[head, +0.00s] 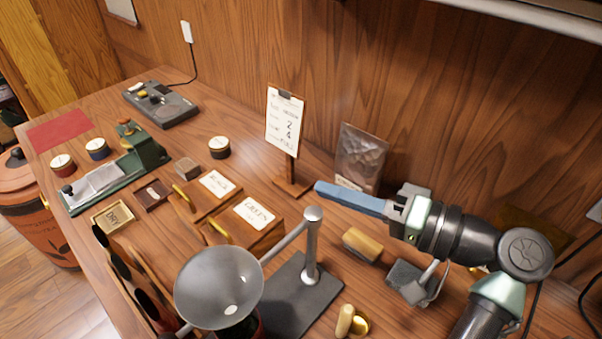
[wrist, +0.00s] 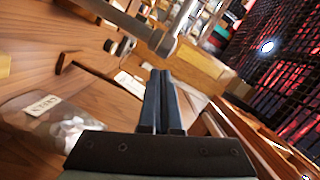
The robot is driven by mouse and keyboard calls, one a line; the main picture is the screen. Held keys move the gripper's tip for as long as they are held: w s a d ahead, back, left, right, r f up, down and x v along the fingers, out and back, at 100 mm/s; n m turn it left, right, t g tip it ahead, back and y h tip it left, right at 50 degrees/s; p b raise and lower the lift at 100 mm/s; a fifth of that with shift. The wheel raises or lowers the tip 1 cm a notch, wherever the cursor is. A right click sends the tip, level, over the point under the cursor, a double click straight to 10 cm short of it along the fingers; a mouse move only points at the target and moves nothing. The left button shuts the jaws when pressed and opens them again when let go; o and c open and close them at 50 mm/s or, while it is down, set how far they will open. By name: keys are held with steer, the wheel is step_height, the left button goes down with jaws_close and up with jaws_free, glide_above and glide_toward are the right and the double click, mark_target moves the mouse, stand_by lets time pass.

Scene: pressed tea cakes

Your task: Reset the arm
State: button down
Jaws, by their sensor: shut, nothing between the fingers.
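My gripper (head: 318,188) is shut and empty, its long blue-grey fingers pressed together and pointing left over the table. In the head view it hangs in front of a clear bag of dark pieces (head: 359,155) and right of the card stand's post. The wrist view shows the two dark fingers (wrist: 161,75) side by side with nothing between them. My arm reaches in from the lower right.
A funnel (head: 218,288) on a metal stand (head: 312,262) is at the front. Wooden boxes labelled GREEN (head: 262,240) and BLACK (head: 187,206) stand left of the gripper. A card holder (head: 284,122) stands behind. A wooden block (head: 362,244) lies below the arm.

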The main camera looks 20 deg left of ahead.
steer(key=shift+s+d+r, duration=0.1)
steer(key=shift+s+d, duration=0.05)
steer(key=shift+d, duration=0.55)
steer(key=shift+s+d+r, duration=0.1)
steer(key=shift+d, duration=0.6)
